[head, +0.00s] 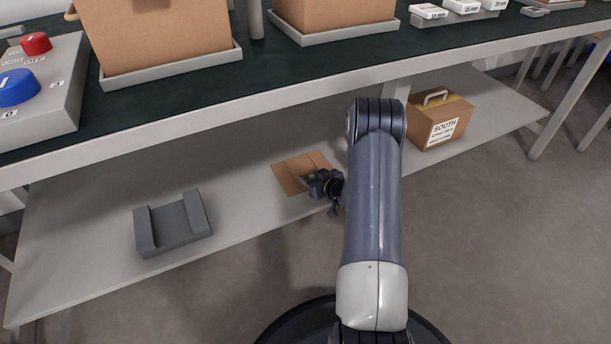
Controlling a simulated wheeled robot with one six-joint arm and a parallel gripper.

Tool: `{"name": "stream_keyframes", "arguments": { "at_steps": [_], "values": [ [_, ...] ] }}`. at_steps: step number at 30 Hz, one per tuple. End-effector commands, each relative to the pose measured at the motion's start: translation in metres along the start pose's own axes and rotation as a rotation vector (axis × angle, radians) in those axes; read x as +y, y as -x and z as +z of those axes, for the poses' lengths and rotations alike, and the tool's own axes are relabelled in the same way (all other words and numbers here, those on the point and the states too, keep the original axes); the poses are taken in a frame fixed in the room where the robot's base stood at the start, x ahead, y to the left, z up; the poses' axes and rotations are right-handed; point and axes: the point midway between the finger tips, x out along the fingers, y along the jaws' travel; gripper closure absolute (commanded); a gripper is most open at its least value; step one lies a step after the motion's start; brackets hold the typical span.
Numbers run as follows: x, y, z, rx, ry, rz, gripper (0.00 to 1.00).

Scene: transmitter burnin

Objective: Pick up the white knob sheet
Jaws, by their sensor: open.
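I cannot make out a white knob sheet for certain in the head view. A flat brown sheet or board (290,175) lies on the lower shelf, with a line across it. My gripper (309,182) is small and dark here, low over or beside the right part of this brown piece. It is open, and I see nothing held in it. The gripper and arm cover part of the shelf behind them. I cannot tell whether the fingertips touch anything.
A grey cradle (175,226) stands left on the lower shelf (240,215); a cardboard case (440,122) marked SOUTH stands right. The dark bench top (290,58) overhangs the shelf. It carries boxes on trays and a control box (50,100) with red and blue knobs.

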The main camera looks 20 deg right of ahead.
Motion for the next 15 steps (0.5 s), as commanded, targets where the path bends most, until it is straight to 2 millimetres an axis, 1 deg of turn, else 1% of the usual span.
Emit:
{"name": "stream_keyframes", "arguments": {
  "at_steps": [6, 15],
  "values": [
    [0.0000, -0.0003, -0.0005, 0.000, 0.000, 0.000, 0.56],
    [-0.0001, -0.0002, -0.0004, 0.000, 0.000, 0.000, 0.81]
  ]
}}
